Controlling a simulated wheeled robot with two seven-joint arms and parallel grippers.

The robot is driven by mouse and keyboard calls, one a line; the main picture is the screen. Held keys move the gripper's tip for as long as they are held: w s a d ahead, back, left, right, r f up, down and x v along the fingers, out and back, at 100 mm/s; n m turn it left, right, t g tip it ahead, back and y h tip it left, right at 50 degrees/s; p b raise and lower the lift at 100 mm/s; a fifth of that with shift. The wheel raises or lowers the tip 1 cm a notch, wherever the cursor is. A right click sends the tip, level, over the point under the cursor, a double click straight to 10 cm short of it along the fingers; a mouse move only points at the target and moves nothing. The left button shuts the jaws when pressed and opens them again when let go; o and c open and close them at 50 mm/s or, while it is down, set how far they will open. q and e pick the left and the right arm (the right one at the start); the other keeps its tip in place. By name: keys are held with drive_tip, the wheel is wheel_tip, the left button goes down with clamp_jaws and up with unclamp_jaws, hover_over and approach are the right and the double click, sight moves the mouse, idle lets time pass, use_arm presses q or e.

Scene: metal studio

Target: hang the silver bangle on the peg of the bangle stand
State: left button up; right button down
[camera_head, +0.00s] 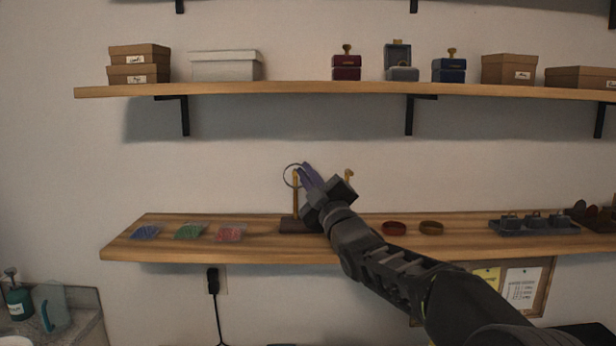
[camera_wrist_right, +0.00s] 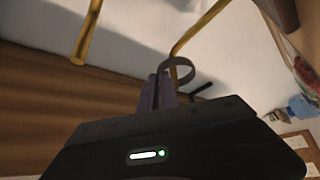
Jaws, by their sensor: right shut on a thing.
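The silver bangle (camera_head: 286,180) shows as a thin ring at the top of the left post of the bangle stand (camera_head: 296,205). My right gripper (camera_head: 308,172) is shut on the bangle's right side. In the right wrist view the bangle (camera_wrist_right: 190,68) stands up from the closed fingers (camera_wrist_right: 158,88), right by the bent end of a brass rod of the stand (camera_wrist_right: 205,30). I cannot tell whether the rod's end is inside the ring or beside it. A second brass post (camera_head: 348,176) shows behind my wrist. My arm hides part of the stand's base. My left gripper is not in view.
The stand is on a wooden shelf (camera_head: 270,253). Blue, green and red packets (camera_head: 230,232) lie to its left. A red bangle (camera_head: 394,228) and a brown one (camera_head: 431,227) lie to its right, near a dark tray (camera_head: 535,229). An upper shelf (camera_head: 300,88) holds boxes.

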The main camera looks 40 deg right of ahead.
drive_tip(key=shift+w+a+f, duration=0.1)
drive_tip(key=shift+w+f, duration=0.15)
drive_tip(key=shift+f, duration=0.5)
drive_tip(key=c, duration=1.7)
unclamp_jaws()
drive_tip(key=shift+o, duration=0.7)
drive_tip(key=shift+s+f, duration=0.1)
drive_tip(key=shift+o, duration=0.2)
drive_tip(key=shift+s+b, duration=0.25)
drive_tip(key=shift+b, duration=0.2)
drive_tip(key=s+a+r+b, duration=0.1)
drive_tip(key=s+b, duration=0.3)
drive_tip(key=s, duration=0.8)
drive_tip(key=shift+s+a, duration=0.35)
drive_tip(key=shift+a, duration=0.45)
drive_tip(key=shift+r, duration=0.1)
